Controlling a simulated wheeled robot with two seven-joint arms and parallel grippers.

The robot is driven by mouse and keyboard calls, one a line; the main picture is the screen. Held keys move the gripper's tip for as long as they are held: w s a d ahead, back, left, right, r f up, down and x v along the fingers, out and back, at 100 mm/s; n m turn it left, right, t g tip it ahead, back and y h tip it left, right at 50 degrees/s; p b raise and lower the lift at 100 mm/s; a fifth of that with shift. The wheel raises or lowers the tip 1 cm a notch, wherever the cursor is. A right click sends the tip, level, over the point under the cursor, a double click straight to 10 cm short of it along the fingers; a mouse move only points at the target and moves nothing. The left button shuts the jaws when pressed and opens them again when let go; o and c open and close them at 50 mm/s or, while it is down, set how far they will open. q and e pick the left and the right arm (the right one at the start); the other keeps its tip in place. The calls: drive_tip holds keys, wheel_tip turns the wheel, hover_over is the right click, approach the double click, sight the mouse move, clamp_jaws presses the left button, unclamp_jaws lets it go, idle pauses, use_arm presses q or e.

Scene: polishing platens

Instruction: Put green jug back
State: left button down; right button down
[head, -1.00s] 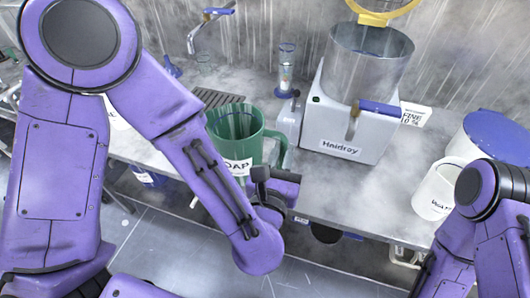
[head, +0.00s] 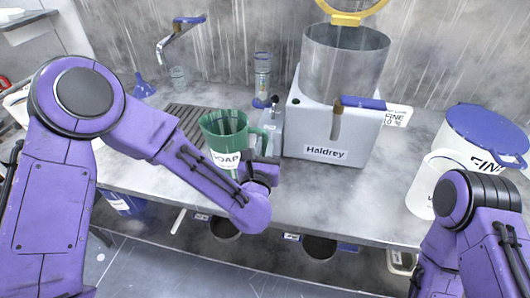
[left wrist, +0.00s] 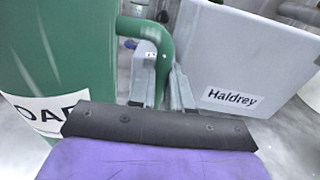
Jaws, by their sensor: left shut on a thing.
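The green jug (head: 228,134), labelled "SOAP", is upright over the counter's front part, left of the machine marked "Haldrey". Its handle is on its right side. My left gripper (head: 262,160) is shut on that handle; in the left wrist view the fingers (left wrist: 160,90) are on both sides of the green handle (left wrist: 146,32). The jug's body (left wrist: 60,50) fills the left of that view. I cannot tell whether its base touches the counter. Of my right arm only upper links show, at the lower right; its gripper is out of view.
The Haldrey machine (head: 320,125) with its metal drum stands right of the jug. A drain grate (head: 188,122) and a tap (head: 175,38) lie to the left and behind. A white jug (head: 428,185) and a blue-lidded tub (head: 480,135) stand at right. The counter middle (head: 310,190) is bare.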

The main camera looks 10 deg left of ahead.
use_arm(q)
wheel_tip(320, 180, down, 2)
drive_tip(key=shift+d+f, duration=0.1)
drive_tip(key=shift+f, duration=0.15)
drive_tip(key=shift+s+f, duration=0.1)
drive_tip(key=shift+f, duration=0.1)
drive_tip(key=c, duration=1)
unclamp_jaws()
drive_tip(key=shift+r, duration=0.15)
